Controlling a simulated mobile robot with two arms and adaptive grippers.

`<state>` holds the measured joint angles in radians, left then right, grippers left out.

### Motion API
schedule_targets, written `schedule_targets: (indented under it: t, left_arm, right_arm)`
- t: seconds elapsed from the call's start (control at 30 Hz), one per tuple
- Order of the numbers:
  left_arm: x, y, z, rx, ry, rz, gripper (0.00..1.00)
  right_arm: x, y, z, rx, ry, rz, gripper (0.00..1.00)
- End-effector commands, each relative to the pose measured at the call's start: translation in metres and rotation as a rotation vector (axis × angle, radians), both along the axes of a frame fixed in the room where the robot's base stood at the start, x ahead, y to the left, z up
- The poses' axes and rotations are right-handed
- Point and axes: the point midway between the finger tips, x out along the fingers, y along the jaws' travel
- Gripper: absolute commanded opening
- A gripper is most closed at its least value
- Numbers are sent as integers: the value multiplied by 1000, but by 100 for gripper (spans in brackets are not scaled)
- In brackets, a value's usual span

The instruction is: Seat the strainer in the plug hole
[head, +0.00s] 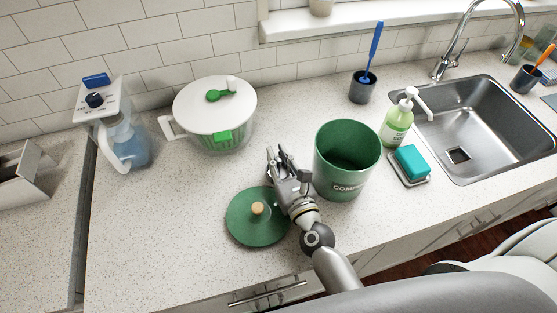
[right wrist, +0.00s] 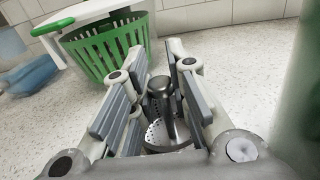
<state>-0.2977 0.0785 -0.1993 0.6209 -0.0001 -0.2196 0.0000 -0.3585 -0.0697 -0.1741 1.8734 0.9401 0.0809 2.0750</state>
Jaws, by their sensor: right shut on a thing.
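My right gripper (head: 281,160) is over the counter, between the green lid and the green compost bin. In the right wrist view its fingers (right wrist: 150,95) are shut on the strainer (right wrist: 158,134), a grey metal piece with a knob on top and a perforated basket below. In the head view the fingers largely hide the strainer. My left gripper is not in view.
The open compost bin (head: 347,160), soap bottle (head: 397,125) and teal sponge (head: 411,161) on its dish stand between gripper and sink. The green lid (head: 245,228) lies left of my wrist. A salad spinner (head: 216,115) stands behind. The tap (head: 445,65) rises behind the sink.

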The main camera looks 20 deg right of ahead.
Motion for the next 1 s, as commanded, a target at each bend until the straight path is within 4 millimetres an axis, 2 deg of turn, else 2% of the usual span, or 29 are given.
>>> schedule_targets:
  t: [0.23,0.27,0.43,0.83,1.0]
  left_arm:
    - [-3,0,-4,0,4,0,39]
    - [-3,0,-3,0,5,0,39]
    - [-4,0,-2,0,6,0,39]
    - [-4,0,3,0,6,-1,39]
    - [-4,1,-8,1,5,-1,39]
  right_arm:
    - [0,0,-3,0,0,0,0]
    - [0,0,-3,0,0,0,18]
    - [0,0,-2,0,0,0,38]
    - [0,0,3,0,0,-1,38]
    - [-22,-2,-3,0,3,0,38]
